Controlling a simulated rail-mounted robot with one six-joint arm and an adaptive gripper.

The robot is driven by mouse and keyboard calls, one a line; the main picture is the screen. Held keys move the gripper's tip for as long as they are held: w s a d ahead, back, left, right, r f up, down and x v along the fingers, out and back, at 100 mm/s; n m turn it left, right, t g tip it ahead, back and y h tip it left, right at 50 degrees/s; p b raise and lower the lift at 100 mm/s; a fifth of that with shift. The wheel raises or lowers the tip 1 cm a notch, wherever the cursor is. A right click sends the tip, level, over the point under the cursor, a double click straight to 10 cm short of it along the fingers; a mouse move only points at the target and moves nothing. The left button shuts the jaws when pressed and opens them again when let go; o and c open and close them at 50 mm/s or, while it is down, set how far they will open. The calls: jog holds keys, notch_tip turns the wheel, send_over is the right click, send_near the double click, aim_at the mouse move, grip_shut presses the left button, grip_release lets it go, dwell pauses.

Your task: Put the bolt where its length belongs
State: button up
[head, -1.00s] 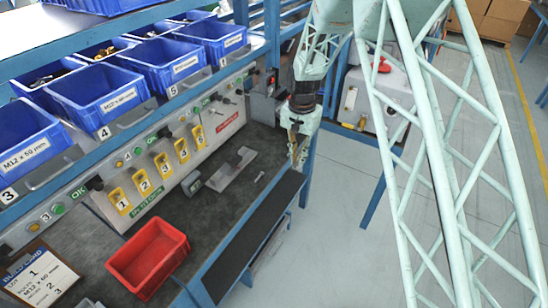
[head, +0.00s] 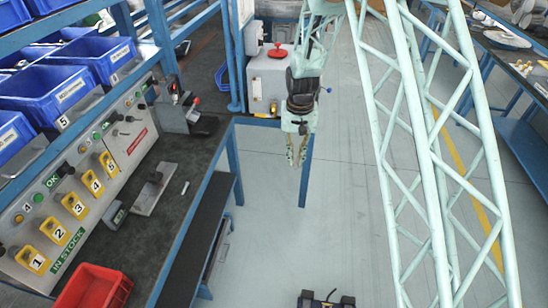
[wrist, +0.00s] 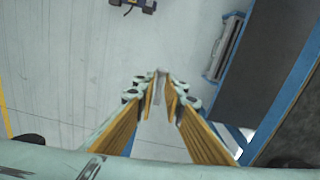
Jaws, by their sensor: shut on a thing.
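My gripper (head: 297,160) hangs over the open floor, to the right of the bench edge. In the wrist view my gripper (wrist: 160,82) points toward the floor, its fingers shut on a thin grey bolt (wrist: 158,88). The bolt is mostly hidden between the fingers, and its length cannot be read. Blue bins (head: 40,95) with size labels stand on the rack at left, and their labels are too small to read here. Yellow numbered slots (head: 75,206) line the panel beneath, above a green "IN STOCK" label (head: 68,250).
The bench (head: 170,225) holds a grey plate fixture (head: 150,196), a small display device (head: 115,214), a small pale rod (head: 185,188) and a red tray (head: 95,287). A grey box with a red top (head: 272,80) stands behind my gripper.

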jog(key=s+d, duration=0.3)
jog(key=d, duration=0.7)
jog(key=s+d, duration=0.4)
jog(key=d, duration=0.6)
jog(key=shift+s+d+n, duration=0.15)
jog(key=shift+d+n, duration=0.15)
